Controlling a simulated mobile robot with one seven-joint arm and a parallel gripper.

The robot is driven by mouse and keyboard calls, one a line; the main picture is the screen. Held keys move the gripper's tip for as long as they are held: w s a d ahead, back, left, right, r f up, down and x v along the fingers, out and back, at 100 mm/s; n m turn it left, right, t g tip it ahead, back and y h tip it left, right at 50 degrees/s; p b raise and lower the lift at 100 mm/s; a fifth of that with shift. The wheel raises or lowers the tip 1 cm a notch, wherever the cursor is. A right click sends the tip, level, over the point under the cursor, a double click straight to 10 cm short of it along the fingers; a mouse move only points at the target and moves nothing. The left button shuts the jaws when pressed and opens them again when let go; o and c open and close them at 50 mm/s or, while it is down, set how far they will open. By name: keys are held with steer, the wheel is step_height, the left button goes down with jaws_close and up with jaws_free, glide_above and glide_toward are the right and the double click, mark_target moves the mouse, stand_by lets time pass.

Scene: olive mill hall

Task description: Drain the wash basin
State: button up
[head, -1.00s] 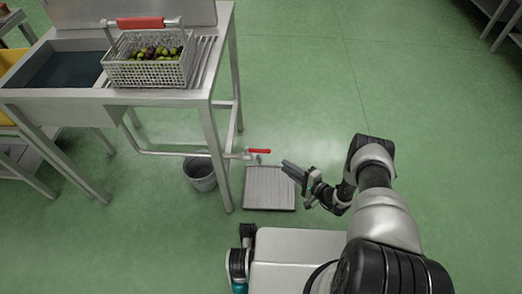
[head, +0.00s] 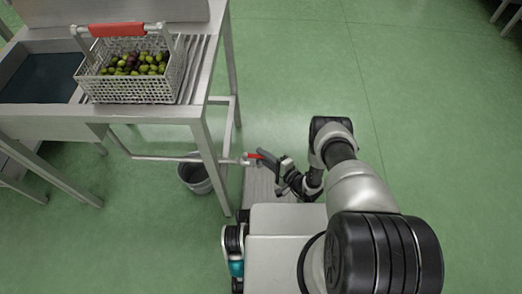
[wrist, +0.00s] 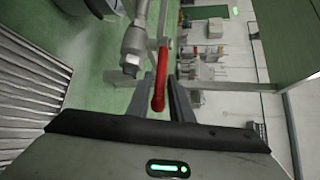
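The wash basin (head: 50,122) is a steel sink at the left of the head view, with dark water (head: 42,78) in it. A drain pipe (head: 165,157) runs below it to a valve with a red lever (head: 252,156). In the wrist view the red lever (wrist: 159,92) lies beside the metal valve body (wrist: 133,45). My gripper (head: 265,157) is at the lever in the head view. In the wrist view its two fingers (wrist: 161,82) stand on either side of the lever, with slim gaps visible. The pipe's outlet is not clear.
A wire basket of olives (head: 130,88) with a red handle stands on the ribbed drainboard (head: 197,70). A grey bucket (head: 195,178) stands under the bench. A floor grate (head: 257,188) lies below the valve, partly hidden by my arm. The green floor to the right is clear.

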jaws_close()
